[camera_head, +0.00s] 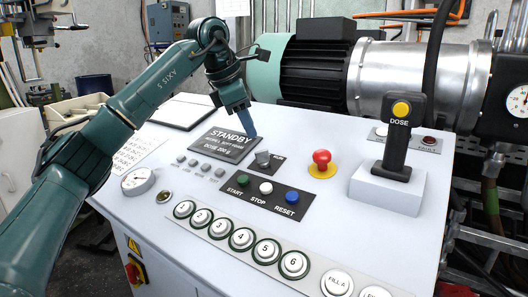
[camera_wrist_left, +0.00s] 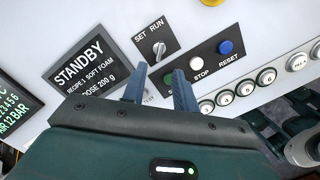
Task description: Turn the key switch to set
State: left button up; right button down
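The key switch (camera_head: 262,159) is a small grey knob on a dark plate on the sloping console, right of the STANDBY display. In the left wrist view the key switch (camera_wrist_left: 159,48) sits below the labels SET on the left and RUN on the right. I cannot tell for sure which label it points at. My left gripper (camera_head: 246,125) is above the console, just behind and left of the switch in the head view. In the left wrist view my left gripper (camera_wrist_left: 159,74) has its fingers apart, with nothing between them. My right gripper is not in view.
The STANDBY display (camera_head: 222,143) is left of the switch. A red mushroom button (camera_head: 321,158) stands to its right. START, STOP and RESET buttons (camera_head: 266,188) lie in front. A black DOSE handle (camera_head: 398,135) rises at the right. A motor (camera_head: 318,65) stands behind the console.

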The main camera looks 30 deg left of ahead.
aim_at(262, 151)
pick_arm(q)
jog(key=x, duration=0.9)
jog(key=shift+w+d, duration=0.1)
jog(key=shift+c, duration=0.4)
grip_shut()
